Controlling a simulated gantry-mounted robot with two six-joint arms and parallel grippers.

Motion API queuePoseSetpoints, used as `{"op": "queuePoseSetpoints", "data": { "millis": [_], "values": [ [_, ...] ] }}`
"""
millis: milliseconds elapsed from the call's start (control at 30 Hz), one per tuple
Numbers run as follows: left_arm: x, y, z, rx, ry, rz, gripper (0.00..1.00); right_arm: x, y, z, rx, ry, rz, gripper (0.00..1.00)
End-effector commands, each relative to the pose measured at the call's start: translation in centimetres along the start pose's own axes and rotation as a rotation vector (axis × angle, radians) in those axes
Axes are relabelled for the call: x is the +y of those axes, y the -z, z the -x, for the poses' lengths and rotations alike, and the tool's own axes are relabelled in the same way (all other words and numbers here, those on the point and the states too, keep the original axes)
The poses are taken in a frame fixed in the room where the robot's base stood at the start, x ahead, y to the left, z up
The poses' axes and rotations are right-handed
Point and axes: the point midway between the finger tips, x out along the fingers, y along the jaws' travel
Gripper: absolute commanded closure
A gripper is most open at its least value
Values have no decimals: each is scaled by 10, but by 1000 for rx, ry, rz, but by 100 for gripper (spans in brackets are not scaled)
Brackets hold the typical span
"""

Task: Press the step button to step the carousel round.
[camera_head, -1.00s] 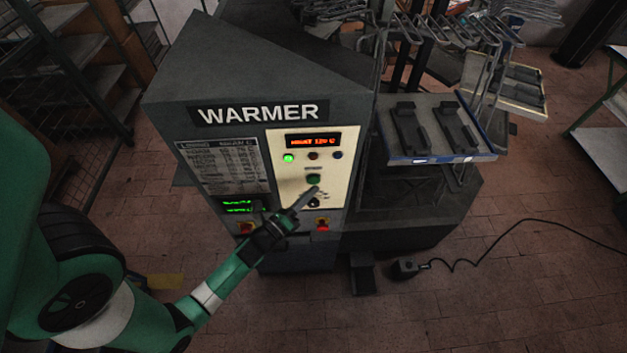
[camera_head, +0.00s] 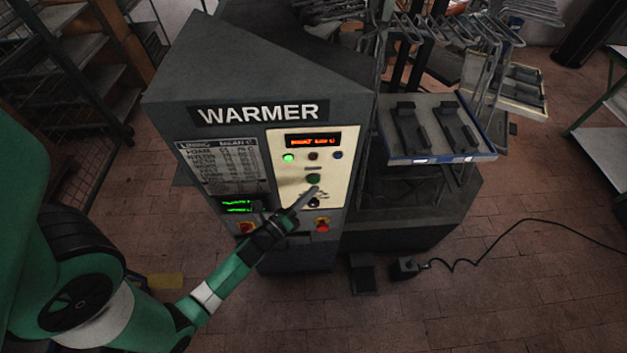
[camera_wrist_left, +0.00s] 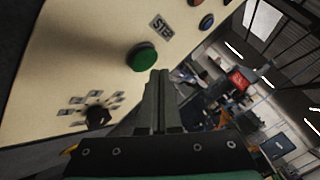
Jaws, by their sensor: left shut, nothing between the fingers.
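The step button is a green round button (camera_head: 313,179) on the cream control panel (camera_head: 280,143) of the machine marked WARMER. In the left wrist view the green button (camera_wrist_left: 141,57) sits below a small label reading STEP (camera_wrist_left: 160,27). My left gripper (camera_head: 314,190) is shut and empty, its fingertips just below the button in the head view. In the left wrist view the shut fingers (camera_wrist_left: 158,75) end close to the button's lower right; I cannot tell whether they touch it. The carousel (camera_head: 430,125) carries dark fixtures on a tray at the right. My right gripper is not in view.
A dial (camera_wrist_left: 97,116) lies below the button on the panel. A red stop button (camera_head: 322,224) sits lower down. A lit green lamp (camera_head: 288,158) and a red display (camera_head: 313,140) are above. A foot pedal (camera_head: 404,267) with a cable lies on the floor.

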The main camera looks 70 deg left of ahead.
Motion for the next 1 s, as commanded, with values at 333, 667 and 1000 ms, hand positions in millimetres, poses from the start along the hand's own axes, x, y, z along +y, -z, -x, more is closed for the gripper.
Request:
{"op": "queuePoseSetpoints", "data": {
  "millis": [333, 667, 1000],
  "values": [
    [0, 0, 0, 0, 0, 0, 100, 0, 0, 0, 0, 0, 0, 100],
    [4, -5, -6, -1, 0, 1, 100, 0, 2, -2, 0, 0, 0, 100],
    [4, -5, -6, 0, 0, 0, 100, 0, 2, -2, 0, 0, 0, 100]
  ]
}}
